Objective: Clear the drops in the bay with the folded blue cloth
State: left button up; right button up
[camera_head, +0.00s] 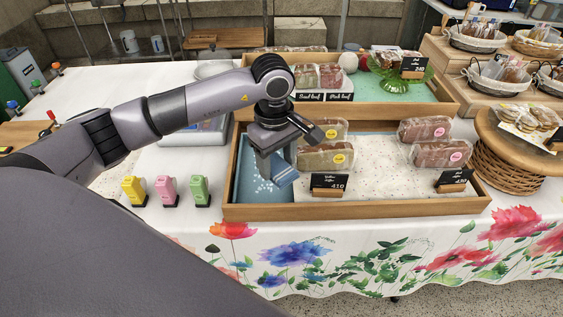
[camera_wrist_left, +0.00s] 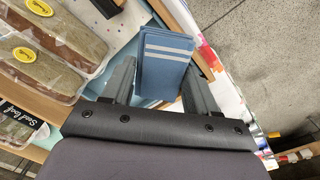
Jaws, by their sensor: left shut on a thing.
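The folded blue cloth (camera_head: 284,175) with pale stripes is held in my left gripper (camera_head: 273,168). In the left wrist view the cloth (camera_wrist_left: 165,62) sits between the two fingers (camera_wrist_left: 157,82). My left gripper is shut on it and points down over the blue bay (camera_head: 250,195) at the left end of the front wooden tray. White drops (camera_head: 264,186) show on the bay floor just left of the cloth. Whether the cloth touches the floor is unclear, and my gripper and arm hide part of the bay. My right gripper is not in view.
Bagged loaves (camera_head: 325,157) and a price sign (camera_head: 329,182) stand right of the bay on speckled paper. The tray's wooden rim (camera_head: 350,210) borders the bay. Yellow, pink and green small items (camera_head: 167,190) and a scale (camera_head: 190,139) stand to the left.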

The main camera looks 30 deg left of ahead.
pick_arm(q)
jog(key=n, duration=0.2)
jog(key=a+n, duration=0.1)
jog(key=n, duration=0.1)
jog(key=w+a+f+n+p, duration=0.1)
jog(key=n, duration=0.1)
jog(key=shift+a, duration=0.2)
jog(key=f+n+b, duration=0.1)
jog(key=f, duration=0.1)
jog(key=a+f+n+b, duration=0.1)
jog(key=f+n, duration=0.1)
jog(key=a+f+n+b, duration=0.1)
jog(key=f, duration=0.1)
jog(key=shift+w, duration=0.2)
jog(key=shift+n, duration=0.3)
